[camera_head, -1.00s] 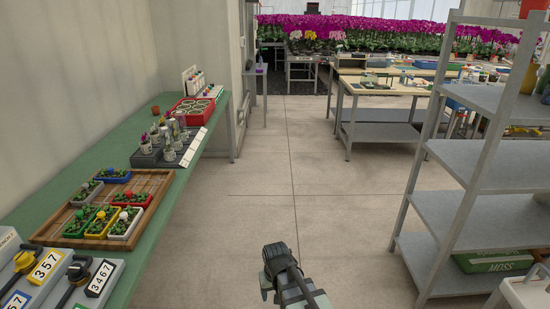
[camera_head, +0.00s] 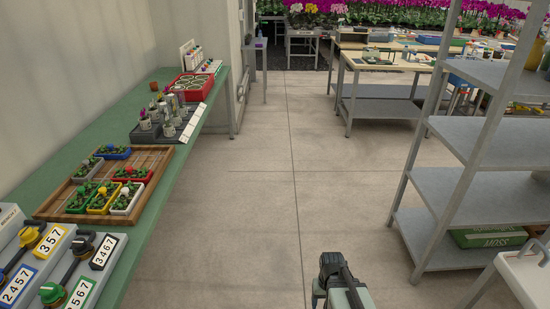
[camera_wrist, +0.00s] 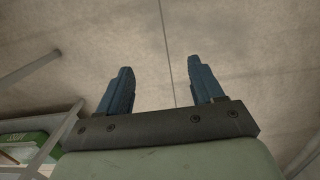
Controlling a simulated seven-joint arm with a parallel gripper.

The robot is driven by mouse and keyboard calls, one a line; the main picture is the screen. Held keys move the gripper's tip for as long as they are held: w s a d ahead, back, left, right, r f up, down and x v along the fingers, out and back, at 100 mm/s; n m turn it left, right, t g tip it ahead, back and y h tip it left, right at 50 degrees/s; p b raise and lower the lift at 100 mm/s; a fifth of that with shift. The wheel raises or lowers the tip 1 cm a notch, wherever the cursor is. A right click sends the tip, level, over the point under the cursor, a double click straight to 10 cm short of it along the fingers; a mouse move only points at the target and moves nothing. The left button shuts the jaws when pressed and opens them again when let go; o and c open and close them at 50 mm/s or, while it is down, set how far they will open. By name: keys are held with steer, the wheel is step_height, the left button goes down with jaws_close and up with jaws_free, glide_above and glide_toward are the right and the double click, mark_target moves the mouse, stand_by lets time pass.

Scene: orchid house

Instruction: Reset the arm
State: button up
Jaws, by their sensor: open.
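My gripper (camera_wrist: 160,88) shows in the wrist view with its two blue fingers apart and nothing between them. In the head view a dark and pale green part of my own arm stands at the bottom, right of centre, over the open floor. The fingertips are not clear in the head view. My arm touches nothing that I can see.
A green bench (camera_head: 190,185) runs along the left wall with a wooden tray (camera_head: 55,201) of small pots and numbered valve panels. A grey metal shelf (camera_head: 455,187) stands at right, with a green box (camera_head: 490,237) low on it. The floor (camera_head: 250,200) between is clear.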

steer(key=s+f+g, duration=0.3)
steer(key=s+f, duration=0.5)
steer(key=s, duration=0.5)
steer(key=s+f+g, duration=0.2)
steer(key=s+f, duration=0.6)
steer(key=s, duration=0.5)
steer(key=shift+g, duration=0.4)
stand_by(0.4)
